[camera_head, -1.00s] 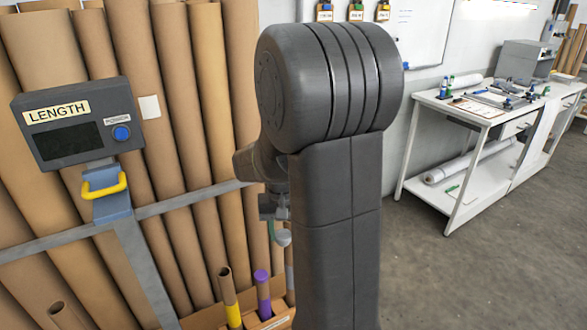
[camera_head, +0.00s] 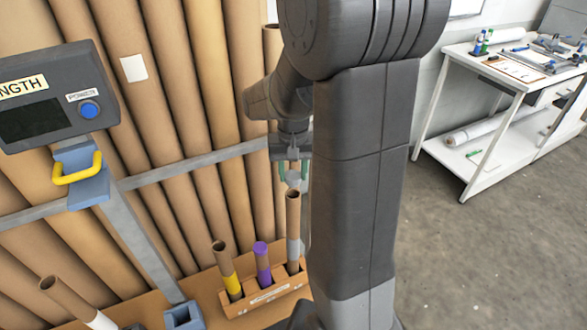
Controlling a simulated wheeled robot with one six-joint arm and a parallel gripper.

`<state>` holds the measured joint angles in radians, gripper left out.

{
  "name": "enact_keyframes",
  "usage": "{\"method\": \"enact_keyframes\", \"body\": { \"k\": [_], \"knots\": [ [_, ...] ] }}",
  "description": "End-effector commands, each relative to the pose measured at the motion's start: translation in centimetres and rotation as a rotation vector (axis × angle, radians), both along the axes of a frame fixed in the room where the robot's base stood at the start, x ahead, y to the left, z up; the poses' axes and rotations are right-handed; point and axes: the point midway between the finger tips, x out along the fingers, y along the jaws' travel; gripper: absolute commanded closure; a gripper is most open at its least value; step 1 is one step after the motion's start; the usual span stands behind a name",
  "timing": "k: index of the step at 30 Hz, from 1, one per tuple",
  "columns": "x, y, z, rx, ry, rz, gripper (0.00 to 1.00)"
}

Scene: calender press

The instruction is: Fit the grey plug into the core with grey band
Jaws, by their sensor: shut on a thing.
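The core with the grey band (camera_head: 293,222) is a brown cardboard tube standing at the right end of a brown rack (camera_head: 262,299). Its open top faces up and its grey band is low on the tube. My gripper (camera_head: 293,173) points down with green fingers, right above this core's top in the picture. It is shut on the grey plug (camera_head: 293,180), which is small and partly covered by the fingers. The plug appears above the rim; the exact gap and alignment cannot be told. My dark arm hides the area just right of the core.
The yellow-banded core (camera_head: 227,268) and the purple-banded core (camera_head: 263,265), with a purple top, stand left in the rack. A white-banded tube (camera_head: 70,298) leans at lower left. Tall cardboard tubes stand behind a grey rail (camera_head: 200,160). A LENGTH box (camera_head: 55,95) is at left.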

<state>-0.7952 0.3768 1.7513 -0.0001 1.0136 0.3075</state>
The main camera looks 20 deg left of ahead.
Motion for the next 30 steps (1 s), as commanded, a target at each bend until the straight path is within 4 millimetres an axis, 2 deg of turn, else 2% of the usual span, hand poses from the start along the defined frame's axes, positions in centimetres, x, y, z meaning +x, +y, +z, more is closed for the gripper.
{"method": "enact_keyframes", "body": {
  "k": [1, 15, 30],
  "knots": [
    [0.0, 0.0, -0.7, 0.0, 0.0, 0.0, 0.83],
    [0.0, 0.0, -3.8, 0.0, 0.0, 0.0, 0.83],
    [0.0, 0.0, -4.3, 0.0, 0.0, 0.0, 0.83]
  ]
}}
